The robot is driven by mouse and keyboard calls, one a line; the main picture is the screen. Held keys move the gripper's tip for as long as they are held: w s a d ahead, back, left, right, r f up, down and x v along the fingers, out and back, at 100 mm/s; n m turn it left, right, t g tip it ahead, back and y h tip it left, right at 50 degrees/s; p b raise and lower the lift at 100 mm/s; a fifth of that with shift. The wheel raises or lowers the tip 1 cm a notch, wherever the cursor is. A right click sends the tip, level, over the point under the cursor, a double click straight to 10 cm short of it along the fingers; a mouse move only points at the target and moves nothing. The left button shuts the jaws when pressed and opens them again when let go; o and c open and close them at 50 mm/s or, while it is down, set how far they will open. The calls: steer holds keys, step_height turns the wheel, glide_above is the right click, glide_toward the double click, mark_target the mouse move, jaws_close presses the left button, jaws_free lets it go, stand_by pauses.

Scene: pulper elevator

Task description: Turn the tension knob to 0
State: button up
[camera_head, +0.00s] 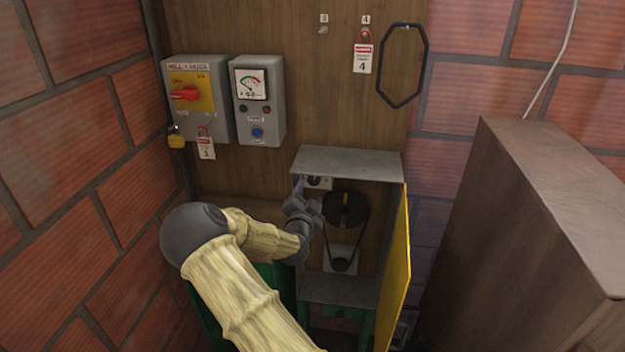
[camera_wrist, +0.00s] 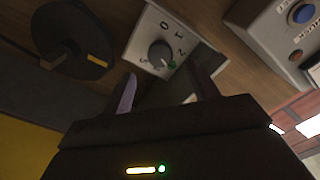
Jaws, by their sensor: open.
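The tension knob (camera_wrist: 160,54) is a small dark round knob on a pale plate with printed numbers around it. A green spot shows at its lower right edge. Which number it points to is hard to tell. In the head view the knob (camera_head: 315,181) sits at the upper left inside an open metal box (camera_head: 347,162). My gripper (camera_wrist: 166,72) is open and empty, with its fingers apart and pointing toward the knob plate. The knob appears between the fingertips, with no clear contact. In the head view my gripper (camera_head: 307,194) is just below the knob plate.
A dark pulley wheel (camera_head: 346,209) with a belt is right of my gripper; the wheel (camera_wrist: 72,42) also shows in the wrist view. The yellow door (camera_head: 396,275) stands open at right. A gauge box (camera_head: 258,100) and red-switch box (camera_head: 197,98) hang above left.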

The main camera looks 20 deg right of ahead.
mark_target(313, 181)
steer(key=p+x, duration=0.1)
steer(key=x, duration=0.6)
steer(key=shift+p, duration=0.35)
steer(key=c, duration=1)
